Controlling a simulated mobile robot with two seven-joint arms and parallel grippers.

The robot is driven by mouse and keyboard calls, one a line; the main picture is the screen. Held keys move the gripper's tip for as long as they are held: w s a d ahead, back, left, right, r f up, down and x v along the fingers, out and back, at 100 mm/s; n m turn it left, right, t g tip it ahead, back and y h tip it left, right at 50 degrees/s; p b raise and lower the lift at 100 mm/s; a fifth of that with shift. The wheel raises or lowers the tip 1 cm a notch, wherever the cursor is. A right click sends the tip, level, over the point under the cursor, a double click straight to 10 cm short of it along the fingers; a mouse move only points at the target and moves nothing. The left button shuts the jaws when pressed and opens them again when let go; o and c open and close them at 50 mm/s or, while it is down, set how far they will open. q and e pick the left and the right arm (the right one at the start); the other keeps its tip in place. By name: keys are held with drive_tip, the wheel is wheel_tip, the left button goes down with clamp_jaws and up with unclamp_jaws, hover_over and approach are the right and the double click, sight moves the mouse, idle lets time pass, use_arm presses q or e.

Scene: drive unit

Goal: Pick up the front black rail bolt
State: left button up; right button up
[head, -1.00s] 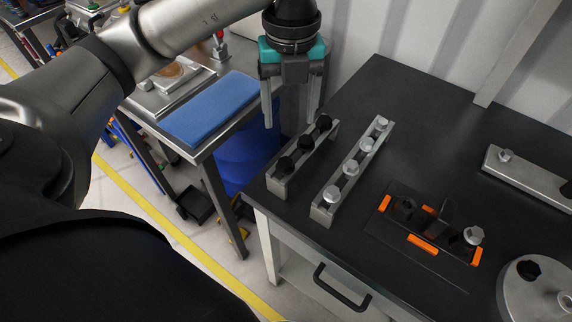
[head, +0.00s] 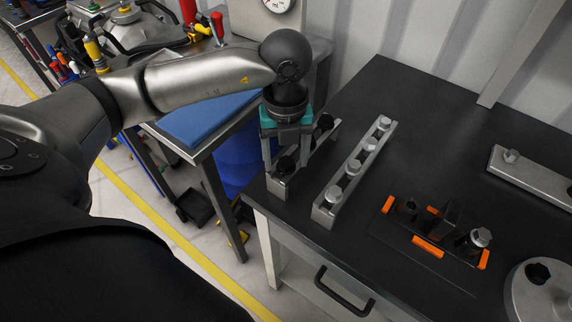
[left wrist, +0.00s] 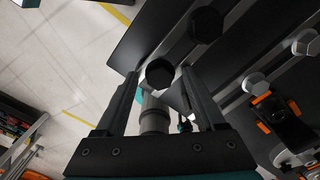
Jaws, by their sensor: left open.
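The front black rail bolt (head: 286,164) stands upright at the near end of the left grey rail (head: 280,187). My left gripper (head: 285,158) points down over it, open, with one finger on each side. In the left wrist view the bolt's dark hexagonal head (left wrist: 160,73) sits between the open fingertips (left wrist: 159,78), with a visible gap on each side. Another black bolt (left wrist: 206,24) shows farther along the rail. In the head view the gripper partly hides the rail's middle, and a farther black bolt (head: 324,122) shows behind it. My right gripper is not in view.
A second rail (head: 323,214) with several silver bolts runs parallel just to the right. A dark fixture with orange pads (head: 428,247) lies farther right. The black bench top (head: 420,130) is clear behind it. A blue-topped side table (head: 198,122) stands left.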

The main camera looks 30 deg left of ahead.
use_arm(q)
drive_tip(key=shift+c, duration=0.2)
clamp_jaws()
idle(0.3)
